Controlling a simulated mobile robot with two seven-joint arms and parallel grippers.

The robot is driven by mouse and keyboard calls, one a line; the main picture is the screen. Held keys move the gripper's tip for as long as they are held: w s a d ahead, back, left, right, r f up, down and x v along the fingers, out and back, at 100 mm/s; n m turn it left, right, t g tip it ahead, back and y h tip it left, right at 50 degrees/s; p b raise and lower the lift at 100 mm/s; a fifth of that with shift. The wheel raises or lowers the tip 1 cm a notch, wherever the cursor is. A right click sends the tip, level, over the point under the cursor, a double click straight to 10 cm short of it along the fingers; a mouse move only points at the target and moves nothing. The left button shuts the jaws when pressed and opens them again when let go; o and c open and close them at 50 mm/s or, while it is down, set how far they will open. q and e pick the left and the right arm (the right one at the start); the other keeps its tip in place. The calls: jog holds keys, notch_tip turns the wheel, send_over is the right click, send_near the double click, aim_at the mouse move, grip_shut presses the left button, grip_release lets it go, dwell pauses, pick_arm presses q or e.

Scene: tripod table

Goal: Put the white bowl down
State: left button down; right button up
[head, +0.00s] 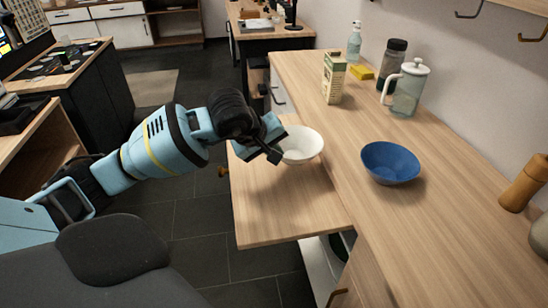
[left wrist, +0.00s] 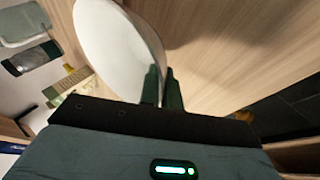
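The white bowl (head: 302,146) is upright in the head view, over the inner part of the lower wooden leaf (head: 275,215) beside the counter. My left gripper (head: 277,155) is at the bowl's left rim. In the left wrist view, its two dark fingers (left wrist: 163,88) are close together with the rim of the white bowl (left wrist: 115,45) between them. Whether the bowl's base touches the wood or hangs just above it is hard to tell. My right gripper is not in view.
A blue bowl (head: 390,163) stands on the counter (head: 440,225) to the right. The leaf's front part is clear.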

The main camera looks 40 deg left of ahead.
pick_arm(q)
jog(key=shift+w+a, duration=0.2)
jog(key=shift+w, duration=0.05)
jog(key=shift+w+a+f, duration=0.1)
jog(key=shift+w+f, duration=0.05)
jog(key=shift+f, duration=1.6)
jog(key=shift+f, duration=0.15)
jog(key=c, duration=1.6)
grip_release()
jog(key=shift+s+r, duration=0.25)
jog(key=shift+r, duration=0.25)
jog(key=v, duration=1.1)
